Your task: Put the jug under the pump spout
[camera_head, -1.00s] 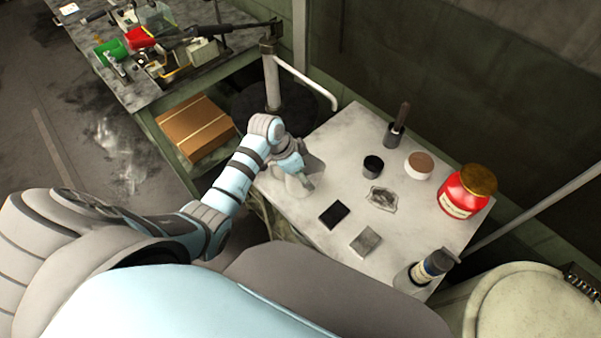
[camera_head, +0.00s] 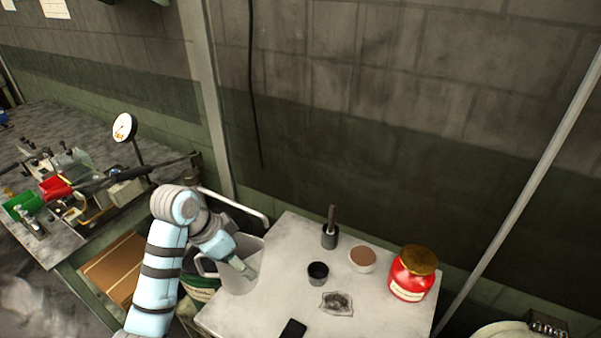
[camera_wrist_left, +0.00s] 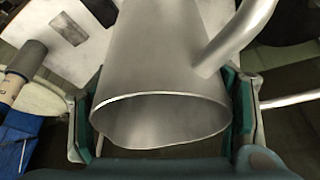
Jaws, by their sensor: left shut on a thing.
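The grey metal jug (camera_head: 252,249) is at the left corner of the pale tabletop; I cannot tell whether it touches the top. My left gripper (camera_head: 240,268) is shut on it. In the left wrist view the jug (camera_wrist_left: 155,55) fills the middle, its round rim near the camera and its handle at upper right, with my fingers (camera_wrist_left: 165,108) on both sides. A pale bent pipe (camera_head: 235,207), possibly the pump's, runs behind my left arm. A dark green drum (camera_head: 200,290) shows partly beside the jug. The spout cannot be made out. My right gripper is out of view.
On the pale table (camera_head: 235,318) stand a black cup (camera_head: 318,273), a brush holder (camera_head: 330,238), a round tan-topped tub (camera_head: 362,259) and a red jar (camera_head: 412,273). A cluttered bench (camera_head: 60,245) is at left, with a cardboard box (camera_head: 115,270) below. A wall is behind.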

